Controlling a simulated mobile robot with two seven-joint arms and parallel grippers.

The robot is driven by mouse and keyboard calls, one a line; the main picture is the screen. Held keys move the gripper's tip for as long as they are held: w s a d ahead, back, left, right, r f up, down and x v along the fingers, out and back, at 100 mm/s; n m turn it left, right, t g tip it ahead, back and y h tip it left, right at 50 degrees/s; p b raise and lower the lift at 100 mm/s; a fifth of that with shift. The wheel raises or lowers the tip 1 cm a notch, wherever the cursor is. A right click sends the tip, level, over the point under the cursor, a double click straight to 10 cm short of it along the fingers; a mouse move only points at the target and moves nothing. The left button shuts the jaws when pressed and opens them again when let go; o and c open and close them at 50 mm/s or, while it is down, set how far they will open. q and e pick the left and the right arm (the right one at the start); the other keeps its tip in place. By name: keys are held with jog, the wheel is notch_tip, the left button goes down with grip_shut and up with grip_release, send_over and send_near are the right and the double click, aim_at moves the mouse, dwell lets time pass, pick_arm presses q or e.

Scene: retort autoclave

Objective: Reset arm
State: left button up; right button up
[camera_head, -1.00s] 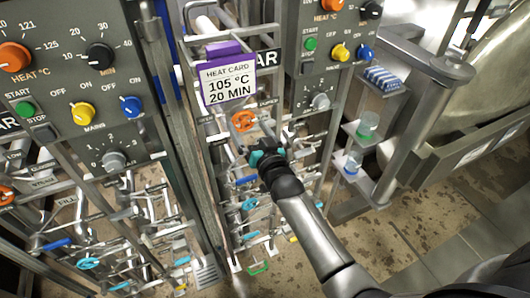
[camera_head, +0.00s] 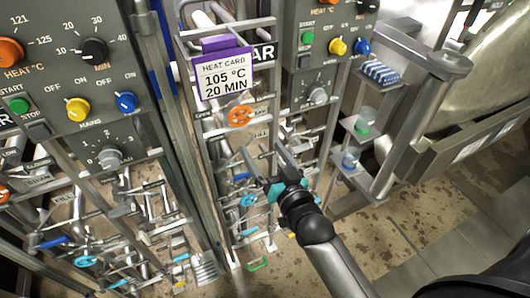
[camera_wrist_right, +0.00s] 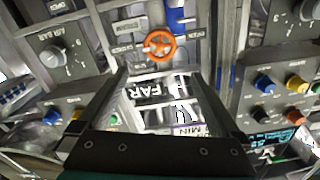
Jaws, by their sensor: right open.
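My right gripper (camera_head: 261,149) is open and empty in the head view. Its two fingers point up and left, below the orange handwheel (camera_head: 239,116) on the middle pipe rack. In the right wrist view the open fingers (camera_wrist_right: 159,76) spread toward the camera's upper half, with nothing between them touching. The orange handwheel also shows there (camera_wrist_right: 158,44), past the fingertips, and looks apart from them. My left gripper is not in the head view.
A purple-edged heat card (camera_head: 224,76) reading 105 °C, 20 MIN hangs above the wheel. Control panels (camera_head: 78,60) with knobs stand on either side. Pipes and small valves crowd the rack. A bracket shelf (camera_head: 357,128) with small containers stands right. Floor (camera_head: 420,215) is clear at lower right.

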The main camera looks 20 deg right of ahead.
dwell(0.3)
jog(key=s+a+f+n+g+b, duration=0.1)
jog(key=s+f+g+b, duration=0.25)
jog(key=f, duration=0.95)
jog(key=s+f+n+g+b, duration=0.1)
jog(key=s+f+g+b, duration=0.2)
jog(key=f, duration=0.9)
jog(key=s+a+f+g+b, duration=0.1)
jog(key=s+f+g+b, duration=0.3)
jog(key=f, duration=0.9)
jog(key=s+d+f+n+g+b, duration=0.2)
jog(key=s+f+g+b, duration=0.4)
jog(key=s+f, duration=1.9)
jog(key=s+n+b, duration=0.1)
jog(key=s+b, duration=0.1)
jog(key=s, duration=0.1)
jog(key=shift+s+d+f+h+b, duration=0.15)
jog(key=shift+d+f+h+b, duration=0.1)
jog(key=shift+h+b, duration=0.1)
